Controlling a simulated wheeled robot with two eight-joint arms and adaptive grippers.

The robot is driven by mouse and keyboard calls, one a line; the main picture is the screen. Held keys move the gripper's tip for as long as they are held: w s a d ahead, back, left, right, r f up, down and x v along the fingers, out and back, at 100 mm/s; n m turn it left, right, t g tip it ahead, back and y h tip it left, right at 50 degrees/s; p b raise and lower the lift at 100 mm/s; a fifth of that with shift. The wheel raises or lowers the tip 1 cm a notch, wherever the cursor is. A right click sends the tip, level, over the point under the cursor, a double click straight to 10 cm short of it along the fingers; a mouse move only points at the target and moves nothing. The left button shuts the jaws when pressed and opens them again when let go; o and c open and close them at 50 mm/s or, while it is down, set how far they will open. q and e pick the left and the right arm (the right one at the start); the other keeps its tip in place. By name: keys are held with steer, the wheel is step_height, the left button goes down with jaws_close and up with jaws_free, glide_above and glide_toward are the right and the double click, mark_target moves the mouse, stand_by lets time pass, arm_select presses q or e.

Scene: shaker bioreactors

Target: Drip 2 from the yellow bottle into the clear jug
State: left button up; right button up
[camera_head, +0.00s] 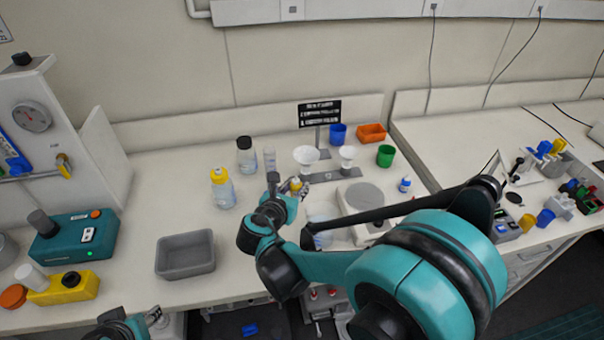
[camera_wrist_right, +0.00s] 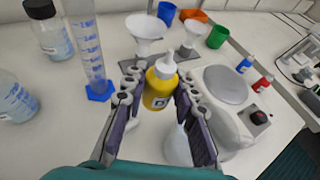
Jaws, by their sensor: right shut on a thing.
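My right gripper (camera_head: 291,189) is shut on a small yellow bottle (camera_wrist_right: 160,85) with a white nozzle cap. In the right wrist view the bottle sits between both fingers with its nozzle pointing up in the picture. Only a little yellow of it (camera_head: 296,184) shows in the head view. A clear jug (camera_head: 320,236) stands on the bench beside my right arm, partly hidden by it. In the right wrist view a clear vessel, likely this jug (camera_wrist_right: 178,148), shows below the bottle, partly behind the right finger. My left gripper (camera_head: 153,316) is at the bottom left, with its jaw opening unclear.
Funnels on a stand (camera_head: 307,156), a graduated cylinder (camera_wrist_right: 90,50), a black-capped bottle (camera_head: 246,156) and a yellow-capped bottle (camera_head: 222,190) stand nearby. A scale-like device (camera_head: 364,198) is right of the jug. A grey tray (camera_head: 185,254) lies left, with bare bench around it.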

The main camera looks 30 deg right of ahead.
arm_select(q)
step_height(320, 180, down, 12)
steer(key=b, duration=1.3)
steer(key=shift+s+f, duration=0.25)
steer(key=shift+s, duration=0.05)
arm_select(e)
steer(key=shift+s+d+r+m+t+h, duration=0.55)
steer(key=shift+m+h, duration=0.8)
steer(key=shift+m, duration=2.25)
steer(key=shift+s+d+r+m+t+h, duration=0.55)
steer(key=shift+m+h, duration=0.85)
steer(key=shift+m, duration=2.2)
steer(key=shift+s+d+r+m+t+h, duration=0.6)
steer(key=shift+m+h, duration=0.75)
steer(key=shift+m, duration=2.25)
